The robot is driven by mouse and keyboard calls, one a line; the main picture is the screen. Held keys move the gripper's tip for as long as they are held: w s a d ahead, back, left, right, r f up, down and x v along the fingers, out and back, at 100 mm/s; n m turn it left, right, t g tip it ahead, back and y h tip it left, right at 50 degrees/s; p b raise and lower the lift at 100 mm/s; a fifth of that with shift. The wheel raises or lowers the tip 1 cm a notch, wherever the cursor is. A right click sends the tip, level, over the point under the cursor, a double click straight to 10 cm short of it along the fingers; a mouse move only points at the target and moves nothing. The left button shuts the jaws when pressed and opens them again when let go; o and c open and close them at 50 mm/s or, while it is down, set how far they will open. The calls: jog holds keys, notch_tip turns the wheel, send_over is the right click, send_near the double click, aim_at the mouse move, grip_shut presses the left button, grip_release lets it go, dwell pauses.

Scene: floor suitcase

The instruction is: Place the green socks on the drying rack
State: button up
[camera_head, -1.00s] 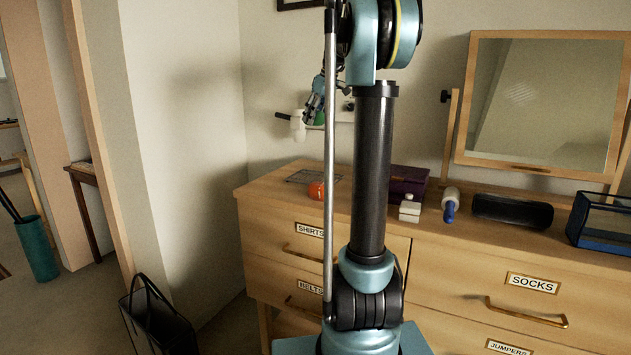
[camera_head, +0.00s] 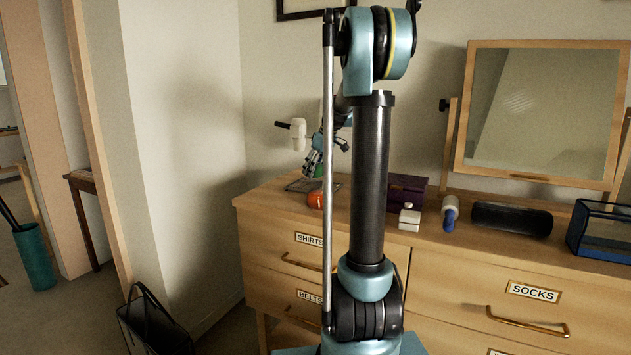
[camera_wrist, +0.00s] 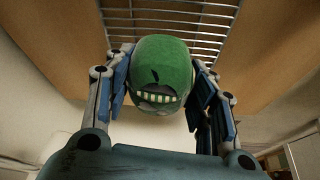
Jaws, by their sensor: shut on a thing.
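My gripper (camera_wrist: 165,95) is shut on the green socks (camera_wrist: 165,70), a rounded green bundle with a pale striped band, held between its two blue fingers in the wrist view. The drying rack (camera_wrist: 185,18) is a wire grid on the wooden dresser top, seen just beyond the socks. In the head view my gripper (camera_head: 315,160) is above the rack (camera_head: 300,185) at the left end of the dresser, partly behind my arm. The socks show there only as a small green patch (camera_head: 319,171). I cannot tell whether they touch the rack.
The dresser (camera_head: 450,250) has labelled drawers. An orange ball-like object (camera_head: 316,200) sits close to the rack. A purple box (camera_head: 405,192), a small white object (camera_head: 409,217), a black case (camera_head: 512,218) and a mirror (camera_head: 545,110) stand further right. A white fixture (camera_head: 297,134) is near the gripper.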

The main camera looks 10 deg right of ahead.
aim_at(315, 177)
jog(key=shift+f, duration=1.9)
jog(key=o, duration=1.1)
jog(key=shift+c, duration=0.2)
jog(key=v, duration=1.2)
jog(key=shift+s, duration=0.1)
